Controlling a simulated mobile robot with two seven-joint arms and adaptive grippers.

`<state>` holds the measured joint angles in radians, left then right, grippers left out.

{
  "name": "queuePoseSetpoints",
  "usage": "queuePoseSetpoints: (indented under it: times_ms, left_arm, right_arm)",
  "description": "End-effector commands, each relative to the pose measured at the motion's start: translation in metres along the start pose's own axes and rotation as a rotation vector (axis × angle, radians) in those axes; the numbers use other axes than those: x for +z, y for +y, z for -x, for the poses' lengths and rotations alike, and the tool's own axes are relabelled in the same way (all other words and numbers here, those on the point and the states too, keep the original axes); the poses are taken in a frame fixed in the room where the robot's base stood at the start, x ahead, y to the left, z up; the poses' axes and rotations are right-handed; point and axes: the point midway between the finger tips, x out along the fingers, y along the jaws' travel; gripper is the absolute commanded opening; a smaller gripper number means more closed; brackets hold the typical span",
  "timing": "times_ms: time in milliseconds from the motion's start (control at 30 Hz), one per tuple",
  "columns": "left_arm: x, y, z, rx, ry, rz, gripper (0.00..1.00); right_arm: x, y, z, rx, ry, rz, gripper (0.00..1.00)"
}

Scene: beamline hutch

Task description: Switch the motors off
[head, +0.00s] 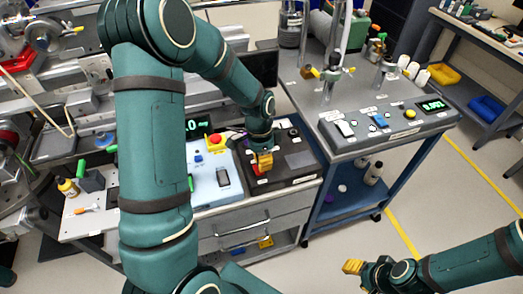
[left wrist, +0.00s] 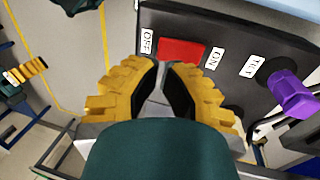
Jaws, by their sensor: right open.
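A dark control box (head: 299,161) stands on the cabinet. In the left wrist view, its face (left wrist: 225,62) carries a red rocker switch (left wrist: 181,51) between an OFF label (left wrist: 147,41) and an ON label (left wrist: 214,58). I cannot tell which side of the rocker is down. My left gripper (head: 262,164) is over this box, its yellow fingertips (left wrist: 163,66) brought together just in front of the switch, holding nothing. Contact is unclear. In the head view the gripper covers the switch. My right gripper (head: 352,267) is open and empty, low over the floor.
A purple knob (left wrist: 291,94) sits by a TEST label. To the left is a light box (head: 211,184) with a red emergency button (head: 215,140). A grey cart (head: 340,105) with another panel stands right.

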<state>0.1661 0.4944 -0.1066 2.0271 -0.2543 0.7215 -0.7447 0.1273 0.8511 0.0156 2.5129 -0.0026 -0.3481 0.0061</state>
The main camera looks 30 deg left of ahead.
Motion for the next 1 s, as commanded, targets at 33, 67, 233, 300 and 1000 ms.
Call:
queuePoseSetpoints:
  times_ms: [33, 67, 233, 300, 1000]
  left_arm:
    - [0.0, 0.0, -0.009, 0.002, -0.002, 0.0, 0.0]
    - [0.0, 0.0, -0.012, 0.002, -0.002, 0.0, 0.0]
    - [0.0, 0.0, -0.021, 0.0, 0.0, 0.0, 0.0]
    - [0.0, 0.0, -0.023, 0.0, 0.0, 0.0, 0.0]
    - [-0.001, 0.004, -0.039, -0.179, -0.004, -0.006, 0.0]
  right_arm:
    - [0.001, 0.001, -0.003, 0.0, -0.001, 0.0, 0.47]
    - [0.001, 0.001, -0.003, 0.0, -0.001, 0.0, 0.47]
    - [0.0, 0.002, -0.005, 0.0, 0.001, 0.001, 0.47]
    - [0.0, 0.002, -0.005, 0.0, 0.001, 0.001, 0.47]
    - [-0.003, 0.012, -0.032, 0.001, 0.013, 0.002, 0.47]
